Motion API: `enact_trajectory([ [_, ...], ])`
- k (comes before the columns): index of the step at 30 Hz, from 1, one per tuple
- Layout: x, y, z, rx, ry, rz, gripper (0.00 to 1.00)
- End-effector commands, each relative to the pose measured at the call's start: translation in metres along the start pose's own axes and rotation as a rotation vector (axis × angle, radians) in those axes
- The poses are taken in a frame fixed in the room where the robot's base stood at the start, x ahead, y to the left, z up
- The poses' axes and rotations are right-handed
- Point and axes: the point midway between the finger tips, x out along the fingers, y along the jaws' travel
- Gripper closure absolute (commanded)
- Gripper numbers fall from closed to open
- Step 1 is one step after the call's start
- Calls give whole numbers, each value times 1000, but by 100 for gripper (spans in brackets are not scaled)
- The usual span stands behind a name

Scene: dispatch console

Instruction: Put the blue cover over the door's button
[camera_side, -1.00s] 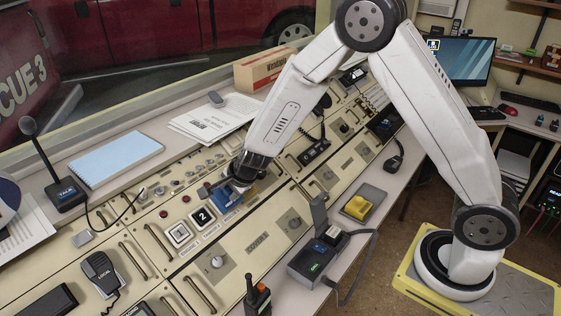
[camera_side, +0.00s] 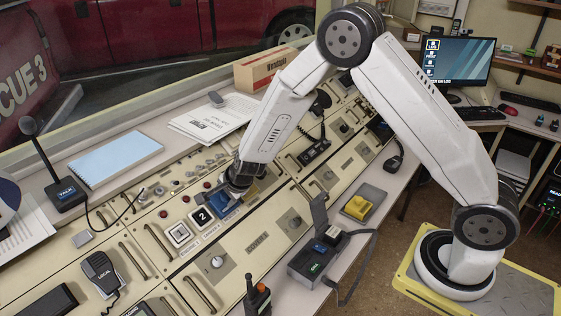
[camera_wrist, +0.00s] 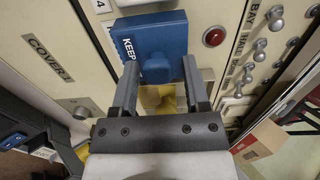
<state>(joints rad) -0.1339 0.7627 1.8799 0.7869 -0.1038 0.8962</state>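The blue cover (camera_side: 224,208) sits on the sloped console beside the square button 2 (camera_side: 202,217), with button 1 (camera_side: 180,234) further left. In the side view my gripper hides part of the cover. Whatever is under the cover is hidden, and I cannot tell whether it rests flush.
A yellow piece (camera_wrist: 165,100) lies beside the blue cover, below it in the wrist view. A red lamp (camera_wrist: 214,37) and several toggles are close by.

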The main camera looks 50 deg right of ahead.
Motion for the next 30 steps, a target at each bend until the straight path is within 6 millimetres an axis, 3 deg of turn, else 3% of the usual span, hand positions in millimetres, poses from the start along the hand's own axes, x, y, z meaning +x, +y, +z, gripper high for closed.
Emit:
enact_trajectory([
  [17,-5,0,0,1,0,0,23],
  [30,-38,0,0,1,0,-1,23],
])
